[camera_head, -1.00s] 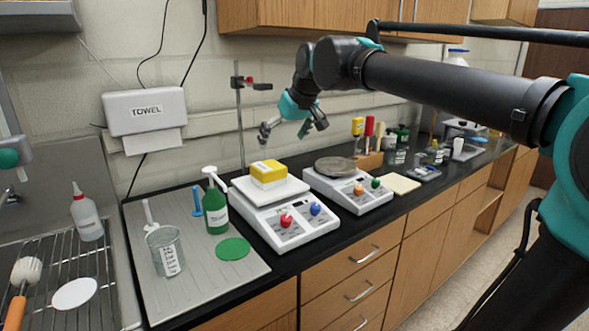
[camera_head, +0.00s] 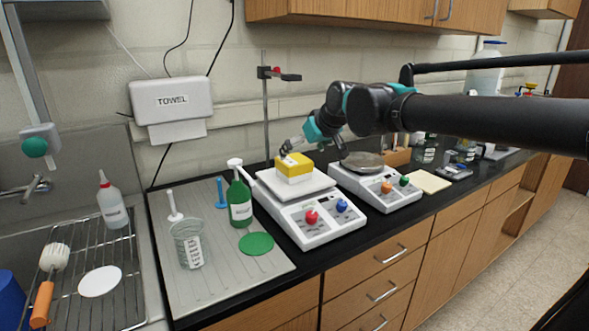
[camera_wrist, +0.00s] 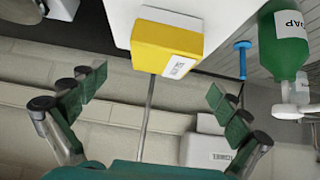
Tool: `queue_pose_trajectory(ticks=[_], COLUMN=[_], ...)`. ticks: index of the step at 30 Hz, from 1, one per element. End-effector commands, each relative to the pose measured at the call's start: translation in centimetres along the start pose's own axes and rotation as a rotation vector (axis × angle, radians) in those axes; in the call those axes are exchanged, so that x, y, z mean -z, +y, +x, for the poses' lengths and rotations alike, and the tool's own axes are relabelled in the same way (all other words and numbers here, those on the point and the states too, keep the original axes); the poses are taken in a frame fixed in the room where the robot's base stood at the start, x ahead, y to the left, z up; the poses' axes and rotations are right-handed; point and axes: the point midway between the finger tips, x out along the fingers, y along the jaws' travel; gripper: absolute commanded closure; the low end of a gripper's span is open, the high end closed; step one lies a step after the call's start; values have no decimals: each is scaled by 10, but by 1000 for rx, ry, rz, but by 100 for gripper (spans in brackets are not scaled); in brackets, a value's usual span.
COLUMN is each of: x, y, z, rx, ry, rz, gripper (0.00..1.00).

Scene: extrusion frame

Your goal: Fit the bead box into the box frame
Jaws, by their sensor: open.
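A yellow-and-white box (camera_head: 294,167) sits on the pan of the left bench scale. I take it as the bead box, but cannot read its label. It also shows in the wrist view (camera_wrist: 166,47), yellow with a white label, beyond my fingers. My gripper (camera_head: 313,151) is open and empty, close above and behind the box in the head view. In the wrist view its fingers (camera_wrist: 155,103) are spread wide, and the box lies ahead of the gap, not between them. I cannot make out any box frame.
The left scale (camera_head: 310,217) and a second scale (camera_head: 378,188) stand side by side. A green soap bottle (camera_head: 239,203), a blue plunger-like item (camera_head: 221,191) and a beaker (camera_head: 188,243) stand left. A rod stand (camera_head: 266,110) rises behind the box. Cabinets (camera_head: 350,12) hang above.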

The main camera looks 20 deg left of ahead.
Motion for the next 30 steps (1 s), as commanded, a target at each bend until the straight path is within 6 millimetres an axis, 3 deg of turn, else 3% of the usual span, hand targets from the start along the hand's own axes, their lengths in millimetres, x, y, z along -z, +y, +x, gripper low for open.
queue_pose_trajectory(ticks=[8, 18, 26, 30], x=[-1, -4, -4, -4], y=[0, -2, -2, -2], z=[20, 62, 65, 65], rx=[0, 0, 0, 0], ry=[0, 0, 0, 0], rz=[0, 0, 0, 0], gripper=[0, 0, 0, 14])
